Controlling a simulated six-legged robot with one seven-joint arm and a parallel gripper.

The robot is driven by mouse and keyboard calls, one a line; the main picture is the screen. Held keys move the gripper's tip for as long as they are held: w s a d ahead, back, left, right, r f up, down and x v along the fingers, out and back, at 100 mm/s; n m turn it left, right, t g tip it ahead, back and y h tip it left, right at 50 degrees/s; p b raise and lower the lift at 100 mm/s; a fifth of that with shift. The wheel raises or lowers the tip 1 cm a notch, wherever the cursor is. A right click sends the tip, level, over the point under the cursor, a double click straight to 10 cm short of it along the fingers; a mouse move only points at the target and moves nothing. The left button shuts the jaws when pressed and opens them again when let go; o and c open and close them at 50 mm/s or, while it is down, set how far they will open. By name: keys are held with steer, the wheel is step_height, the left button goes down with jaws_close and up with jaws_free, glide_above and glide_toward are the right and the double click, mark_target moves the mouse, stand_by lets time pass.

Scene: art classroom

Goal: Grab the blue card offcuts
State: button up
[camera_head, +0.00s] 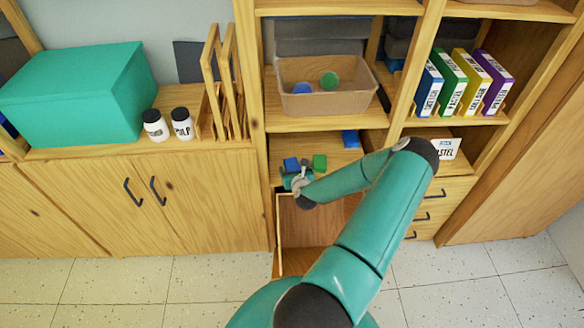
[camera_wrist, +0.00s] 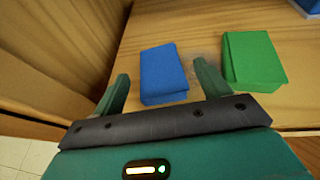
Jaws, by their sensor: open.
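The blue card offcuts (camera_wrist: 163,70) are a small neat stack lying on a wooden shelf board. They also show in the head view (camera_head: 291,164), at the front of the low shelf just beyond my gripper. My gripper (camera_head: 297,181) is open and empty. In the wrist view, its two fingers (camera_wrist: 161,82) stand on either side of the near part of the blue stack, with a gap on both sides. A similar green stack (camera_wrist: 252,60) lies to the right, just outside the right finger; it also shows in the head view (camera_head: 319,162).
Another flat blue item (camera_head: 350,139) lies further back right on the shelf. A cabinet wall (camera_wrist: 60,50) rises close on the left. An open-topped wooden compartment (camera_head: 310,245) is below my gripper. A bin (camera_head: 325,101) with round items sits on the shelf above.

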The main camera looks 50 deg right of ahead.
steer(key=shift+x, duration=0.95)
steer(key=c, duration=1)
